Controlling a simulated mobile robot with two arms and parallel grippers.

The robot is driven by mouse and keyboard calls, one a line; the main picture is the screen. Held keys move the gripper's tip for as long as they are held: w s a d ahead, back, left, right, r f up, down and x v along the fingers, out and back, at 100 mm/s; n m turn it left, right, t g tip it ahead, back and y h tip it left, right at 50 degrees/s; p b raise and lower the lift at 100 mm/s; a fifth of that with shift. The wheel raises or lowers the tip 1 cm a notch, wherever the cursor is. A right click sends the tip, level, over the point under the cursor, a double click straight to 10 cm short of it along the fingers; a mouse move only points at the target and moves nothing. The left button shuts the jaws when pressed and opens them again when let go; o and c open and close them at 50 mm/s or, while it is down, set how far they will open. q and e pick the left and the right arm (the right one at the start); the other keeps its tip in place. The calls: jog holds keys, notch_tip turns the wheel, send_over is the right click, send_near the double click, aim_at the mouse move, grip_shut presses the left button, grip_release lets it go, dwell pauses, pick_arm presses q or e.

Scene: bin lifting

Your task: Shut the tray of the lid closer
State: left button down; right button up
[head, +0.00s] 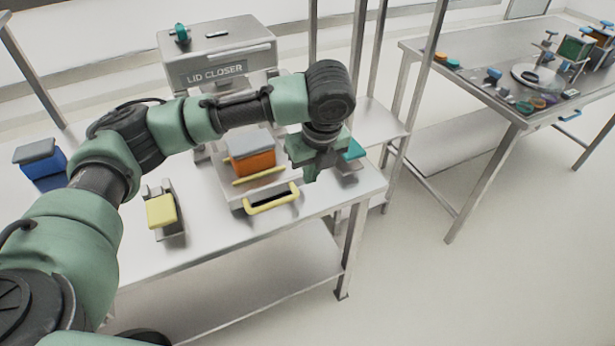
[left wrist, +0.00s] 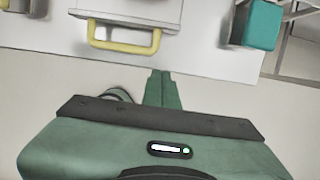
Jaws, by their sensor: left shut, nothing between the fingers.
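The lid closer (head: 216,68) is a grey machine at the back of the metal table, partly hidden by my left arm. Its tray (head: 232,200) is pulled out toward the table's front edge and has a yellow handle (head: 271,199). The handle also shows at the top of the left wrist view (left wrist: 123,37). An orange bin with a grey lid (head: 254,158) sits on the tray. My left gripper (head: 311,174) points down to the right of the tray, apart from the handle. Its fingers (left wrist: 162,88) are together and empty. My right gripper is not in view.
A yellow-topped fixture (head: 162,211) stands left of the tray, and a blue bin with a grey lid (head: 40,165) is farther left. A teal object (head: 353,150) lies just right of my gripper. A second table (head: 505,100) with small parts stands at the right, across open floor.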

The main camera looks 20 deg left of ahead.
pick_arm(q)
jog(key=x, duration=0.8)
jog(key=shift+f+p, duration=0.25)
jog(key=shift+p, duration=0.15)
jog(key=shift+w+a+f+p, duration=0.2)
jog(key=shift+w+a, duration=0.35)
jog(key=shift+a, duration=0.05)
jog(key=shift+w+a+f+p, duration=0.15)
jog(key=shift+w+a+p, duration=0.05)
jog(key=shift+w+a, duration=0.7)
jog(key=shift+a, duration=0.1)
